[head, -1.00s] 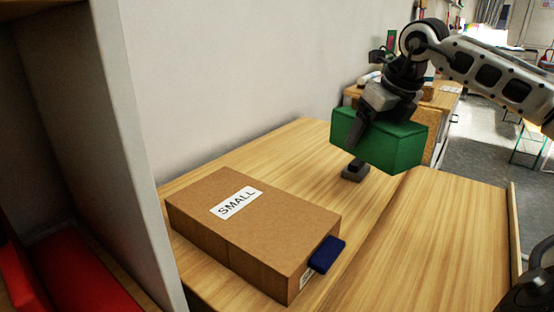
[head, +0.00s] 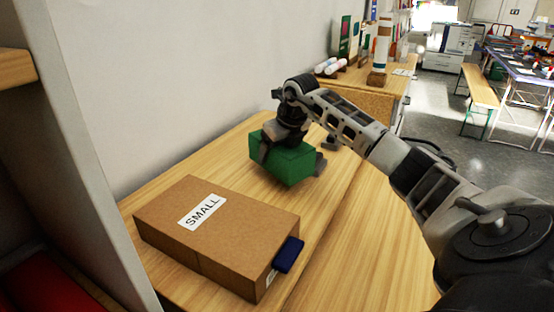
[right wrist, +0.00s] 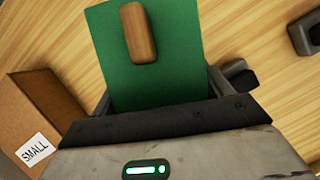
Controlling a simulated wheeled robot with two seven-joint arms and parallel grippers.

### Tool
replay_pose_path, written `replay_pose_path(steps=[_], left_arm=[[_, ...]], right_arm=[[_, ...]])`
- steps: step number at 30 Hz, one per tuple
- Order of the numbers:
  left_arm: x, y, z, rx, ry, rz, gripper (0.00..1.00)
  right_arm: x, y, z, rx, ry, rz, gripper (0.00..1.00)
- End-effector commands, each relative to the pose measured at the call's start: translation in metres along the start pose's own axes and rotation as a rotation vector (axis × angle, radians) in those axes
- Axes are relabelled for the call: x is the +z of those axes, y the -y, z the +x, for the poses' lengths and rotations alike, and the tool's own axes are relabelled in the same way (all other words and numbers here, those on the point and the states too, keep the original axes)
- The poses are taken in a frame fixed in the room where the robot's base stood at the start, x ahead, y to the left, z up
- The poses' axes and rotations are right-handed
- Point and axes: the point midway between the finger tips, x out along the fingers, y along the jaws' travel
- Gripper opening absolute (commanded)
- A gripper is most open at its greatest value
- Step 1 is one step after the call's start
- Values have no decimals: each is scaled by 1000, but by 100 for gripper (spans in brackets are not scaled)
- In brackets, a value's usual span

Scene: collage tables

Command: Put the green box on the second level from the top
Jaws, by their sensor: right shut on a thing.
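The green box (head: 288,166) is in my right gripper (head: 292,157), whose fingers grip its sides. It is over the wooden table, to the right of and behind the cardboard box; I cannot tell how high it is. In the right wrist view the green box (right wrist: 150,75) fills the space between the fingers of the right gripper (right wrist: 160,95), and a brown wooden bar (right wrist: 138,33) shows on its face. At the left edge a shelf unit shows a pale side panel (head: 75,130) and part of one wooden board (head: 15,68). My left gripper is out of view.
A cardboard box marked SMALL (head: 215,235) lies on the table (head: 355,240) between the shelf unit and the green box. A dark blue piece (head: 289,255) sticks out from it. Red material (head: 50,292) shows at lower left.

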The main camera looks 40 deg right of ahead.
Motion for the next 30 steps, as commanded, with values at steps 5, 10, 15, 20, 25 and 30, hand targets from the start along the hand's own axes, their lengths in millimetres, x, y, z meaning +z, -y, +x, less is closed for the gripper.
replay_pose_path(steps=[5,10,15,20,25,30], left_arm=[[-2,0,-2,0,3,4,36],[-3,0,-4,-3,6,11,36],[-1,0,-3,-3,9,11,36],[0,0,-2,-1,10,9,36],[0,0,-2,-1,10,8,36],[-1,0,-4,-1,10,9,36]], right_arm=[[-3,-2,18,1,-4,-1,53],[-10,-1,35,1,-1,0,53],[-10,-1,35,0,1,-1,53],[-11,-1,37,0,0,-1,89],[-11,-1,36,0,-1,-1,100],[-10,-1,33,0,0,-1,100]])
